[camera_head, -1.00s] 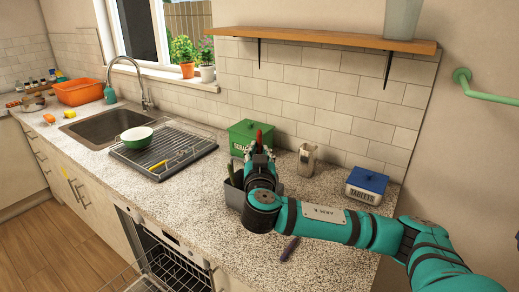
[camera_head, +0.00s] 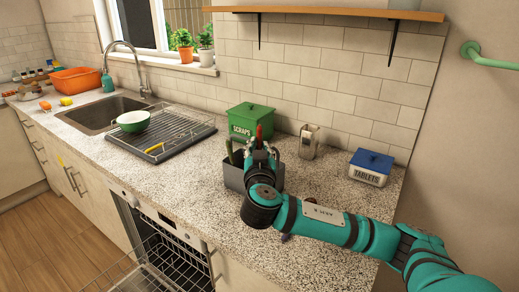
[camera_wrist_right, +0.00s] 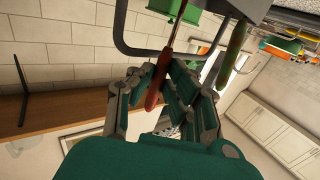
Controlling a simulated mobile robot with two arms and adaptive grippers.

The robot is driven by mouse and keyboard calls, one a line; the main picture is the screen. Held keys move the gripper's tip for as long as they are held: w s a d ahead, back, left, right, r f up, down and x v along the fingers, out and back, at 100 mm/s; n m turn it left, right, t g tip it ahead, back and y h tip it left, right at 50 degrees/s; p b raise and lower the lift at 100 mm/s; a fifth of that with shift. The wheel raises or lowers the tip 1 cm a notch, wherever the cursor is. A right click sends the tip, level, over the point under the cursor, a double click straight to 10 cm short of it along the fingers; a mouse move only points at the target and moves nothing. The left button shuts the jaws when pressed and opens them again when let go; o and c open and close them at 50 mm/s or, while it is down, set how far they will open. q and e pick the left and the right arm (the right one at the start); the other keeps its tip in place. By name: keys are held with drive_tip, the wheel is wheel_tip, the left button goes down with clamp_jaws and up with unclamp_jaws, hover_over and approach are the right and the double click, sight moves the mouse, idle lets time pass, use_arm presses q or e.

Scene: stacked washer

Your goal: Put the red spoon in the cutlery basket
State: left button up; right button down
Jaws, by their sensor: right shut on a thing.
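My right gripper (camera_head: 262,150) is shut on the red spoon (camera_head: 259,131), above the right part of the grey cutlery basket (camera_head: 234,180). In the right wrist view the red handle (camera_wrist_right: 157,86) lies between the fingers (camera_wrist_right: 160,75), and its thin shaft runs up toward the basket (camera_wrist_right: 245,8). The spoon's far end is out of sight, so I cannot tell whether it is inside the basket. A green-handled utensil (camera_head: 229,151) stands in the basket. My gripper and arm hide part of the basket. My left gripper is not in view.
A green scraps bin (camera_head: 252,119) stands behind the basket, with a beige container (camera_head: 309,142) and a tablets box (camera_head: 370,167) to the right. A dish rack (camera_head: 165,142) is at left. A dark item (camera_head: 286,238) lies partly hidden by my arm. The dishwasher (camera_head: 155,240) is open below.

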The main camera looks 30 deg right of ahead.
drive_tip(key=c, duration=1.2)
unclamp_jaws()
drive_tip(key=shift+a+f, duration=0.1)
drive_tip(key=shift+s+a, duration=0.2)
drive_tip(key=shift+s, duration=0.15)
drive_tip(key=v, duration=1.1)
drive_tip(key=shift+s, duration=0.1)
